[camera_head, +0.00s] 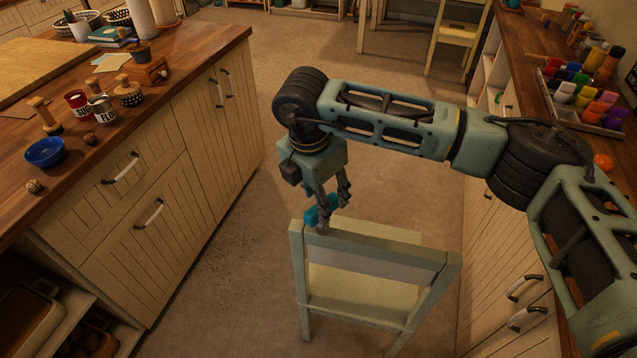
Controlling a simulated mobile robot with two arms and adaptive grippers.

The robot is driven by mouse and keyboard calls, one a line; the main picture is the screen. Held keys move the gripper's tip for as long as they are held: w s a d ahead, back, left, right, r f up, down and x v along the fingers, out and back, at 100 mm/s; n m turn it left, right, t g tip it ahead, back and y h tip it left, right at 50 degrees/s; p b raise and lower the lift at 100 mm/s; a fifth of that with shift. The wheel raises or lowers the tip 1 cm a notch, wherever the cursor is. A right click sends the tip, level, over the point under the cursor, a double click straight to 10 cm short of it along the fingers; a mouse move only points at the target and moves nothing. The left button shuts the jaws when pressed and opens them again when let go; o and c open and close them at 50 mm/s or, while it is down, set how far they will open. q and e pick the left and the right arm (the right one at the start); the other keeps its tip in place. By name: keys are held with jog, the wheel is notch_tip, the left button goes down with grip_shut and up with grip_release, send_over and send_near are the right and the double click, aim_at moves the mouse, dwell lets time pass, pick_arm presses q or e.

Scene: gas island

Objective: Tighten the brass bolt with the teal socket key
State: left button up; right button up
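My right gripper (331,207) hangs from the arm that comes in from the right, pointing down above the back left corner of a pale green chair (369,242). It is shut on a bright teal piece, which looks like the teal socket key (320,214); the fingers partly cover it. The key's lower end is at the top rail of the chair back, close to its left post. I cannot tell whether it touches. The brass bolt cannot be made out; the key and gripper may hide it. My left gripper is not in view.
A wooden-topped counter (215,40) with a blue bowl (45,152), cans and jars stands on the left. Another counter (520,50) with a tray of colourful pots (590,100) runs along the right. A yellow chair (460,33) is at the back.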

jog(key=shift+w+d+f+p, duration=0.1)
jog(key=shift+f+p, duration=0.15)
jog(key=shift+f, duration=0.9)
jog(key=shift+w+d+f+p, duration=0.1)
jog(key=shift+f+p, duration=0.1)
jog(key=shift+f, duration=0.9)
